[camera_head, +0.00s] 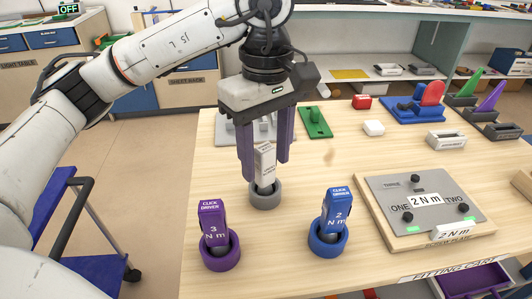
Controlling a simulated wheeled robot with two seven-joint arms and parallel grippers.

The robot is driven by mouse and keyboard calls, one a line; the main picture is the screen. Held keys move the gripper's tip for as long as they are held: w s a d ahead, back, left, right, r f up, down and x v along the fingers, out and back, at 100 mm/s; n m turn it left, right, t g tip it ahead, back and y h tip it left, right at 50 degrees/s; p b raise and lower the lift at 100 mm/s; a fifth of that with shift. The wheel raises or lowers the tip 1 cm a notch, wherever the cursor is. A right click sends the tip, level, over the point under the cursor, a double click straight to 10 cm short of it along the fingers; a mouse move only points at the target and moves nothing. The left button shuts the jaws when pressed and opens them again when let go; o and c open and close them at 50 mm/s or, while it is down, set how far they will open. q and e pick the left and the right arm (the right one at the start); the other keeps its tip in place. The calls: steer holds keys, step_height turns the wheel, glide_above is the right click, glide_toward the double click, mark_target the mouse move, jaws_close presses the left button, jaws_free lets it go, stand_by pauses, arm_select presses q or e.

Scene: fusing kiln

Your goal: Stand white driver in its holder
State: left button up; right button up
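The white driver (265,160) stands nearly upright between the two purple fingers of my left gripper (265,164). The fingers appear shut on its sides, though the exact contact is hard to see. Its lower end is at the opening of a grey ring holder (265,197) on the wooden table. I cannot tell whether it rests on the holder's bottom. My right gripper is not in view.
A purple driver (212,222) marked 3 N m and a blue driver (336,210) marked 2 N m stand in matching rings in front. A grey plate (385,192) on a board lies right. Small parts and trays fill the table's back.

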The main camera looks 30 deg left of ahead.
arm_select(q)
steer(key=shift+r, duration=0.6)
step_height(320, 180, up, 8)
steer(key=shift+r+p, duration=0.1)
steer(key=shift+p, duration=1.05)
steer(key=shift+r, duration=0.45)
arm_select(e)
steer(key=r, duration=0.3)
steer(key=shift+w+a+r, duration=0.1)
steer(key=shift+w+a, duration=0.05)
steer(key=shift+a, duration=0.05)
